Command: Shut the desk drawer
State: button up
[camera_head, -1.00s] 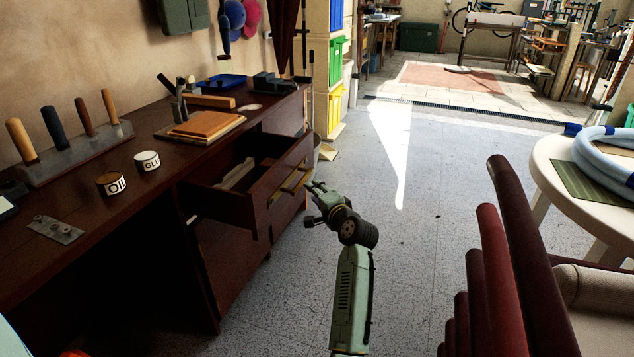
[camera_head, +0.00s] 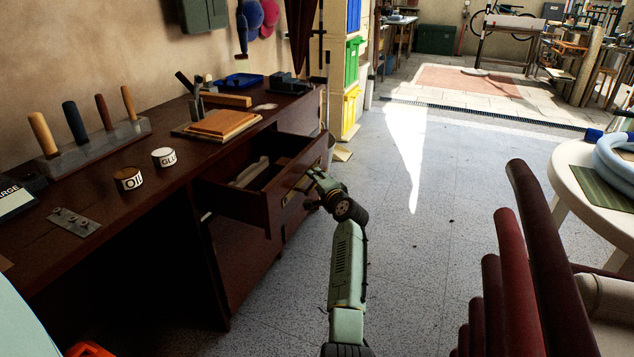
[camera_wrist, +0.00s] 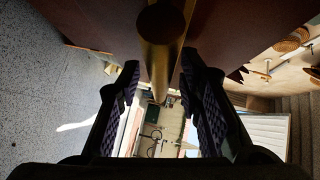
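The dark wooden desk drawer (camera_head: 232,201) is pulled out from the desk (camera_head: 150,185), and its open inside shows a pale object. The drawer front carries a brass bar handle (camera_head: 291,193). My gripper (camera_head: 313,184) is at the drawer front, close to the handle and partly hiding it. In the wrist view the brass handle (camera_wrist: 160,50) runs between the two dark fingers of my gripper (camera_wrist: 159,82). The fingers are apart, with gaps on both sides of the bar. I cannot tell whether any part touches the drawer front.
The desk top holds tool handles in a rack (camera_head: 95,143), an oil tin (camera_head: 128,179), a glue tin (camera_head: 164,157) and a wooden block (camera_head: 220,123). Dark red chair slats (camera_head: 520,270) and a round white table (camera_head: 575,205) stand on the right. Floor between is clear.

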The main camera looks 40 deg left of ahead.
grip_shut()
dwell(0.3)
dwell(0.5)
